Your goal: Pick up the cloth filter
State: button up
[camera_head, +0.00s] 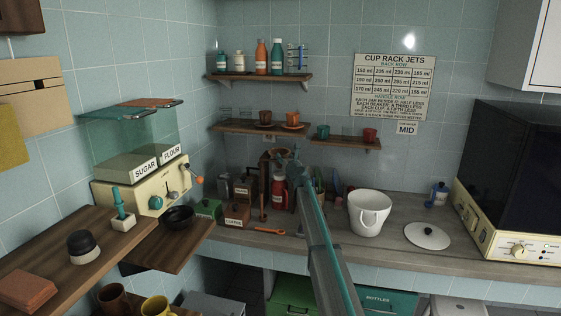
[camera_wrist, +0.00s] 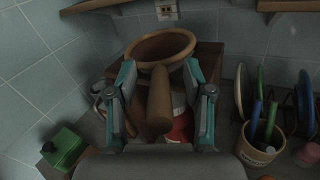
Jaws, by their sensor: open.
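The cloth filter (camera_wrist: 182,40) appears to be the brown wooden hoop with a thick handle in the wrist view; its cloth cannot be made out. The handle points toward my wrist camera. My gripper (camera_wrist: 158,78) is open, with one finger on each side of the handle. A gap shows between the handle and each finger. In the head view, the filter's hoop (camera_head: 280,153) shows small just behind my gripper (camera_head: 297,165), at the back corner of the counter, mostly hidden by it.
A brown box (camera_wrist: 208,57) stands behind the hoop. A red bottle (camera_head: 279,190) stands below my gripper. A cup of utensils (camera_wrist: 258,148) and a plate rack are on the right; a green box (camera_wrist: 63,148) is on the left. A wooden shelf (camera_head: 262,128) hangs above.

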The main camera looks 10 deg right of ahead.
grip_shut()
jog(key=shift+r, duration=0.15)
